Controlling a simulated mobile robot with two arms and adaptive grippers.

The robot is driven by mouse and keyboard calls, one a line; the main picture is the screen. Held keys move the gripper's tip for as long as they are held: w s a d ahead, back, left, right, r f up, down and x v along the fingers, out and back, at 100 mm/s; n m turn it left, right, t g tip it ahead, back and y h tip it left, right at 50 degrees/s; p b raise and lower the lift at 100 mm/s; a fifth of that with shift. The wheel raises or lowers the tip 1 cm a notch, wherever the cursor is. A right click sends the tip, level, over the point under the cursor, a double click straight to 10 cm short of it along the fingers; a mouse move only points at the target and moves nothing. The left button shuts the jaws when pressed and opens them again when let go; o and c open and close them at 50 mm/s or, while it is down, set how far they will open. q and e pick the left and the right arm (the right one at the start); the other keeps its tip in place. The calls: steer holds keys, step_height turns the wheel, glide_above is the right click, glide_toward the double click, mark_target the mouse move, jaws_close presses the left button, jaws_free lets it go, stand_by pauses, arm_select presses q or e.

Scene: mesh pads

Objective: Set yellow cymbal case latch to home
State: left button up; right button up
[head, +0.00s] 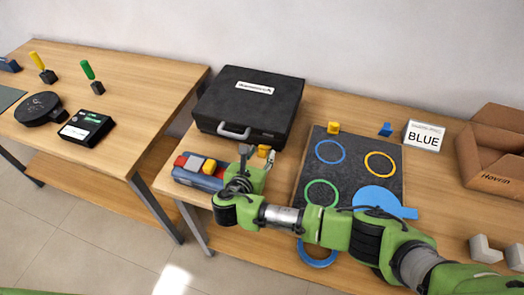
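A black hard case (250,100) with a white label and grey handle lies closed at the back left of the table. A small yellow piece (263,150), which looks like its latch, shows by the case's front right. Its exact setting is too small to tell. My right gripper (258,156) is just in front of the case, with its fingers apart near the yellow piece. I cannot tell whether they touch it. A yellow lever (38,61) stands on a dark block on the left table. My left gripper is not in view.
A blue box with coloured blocks (198,172) sits left of my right gripper. A dark mesh pad (352,160) with coloured rings lies to the right, with a "BLUE" sign (423,136) and cardboard box (490,150) beyond. A gap separates the two tables.

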steer(key=shift+x, duration=0.85)
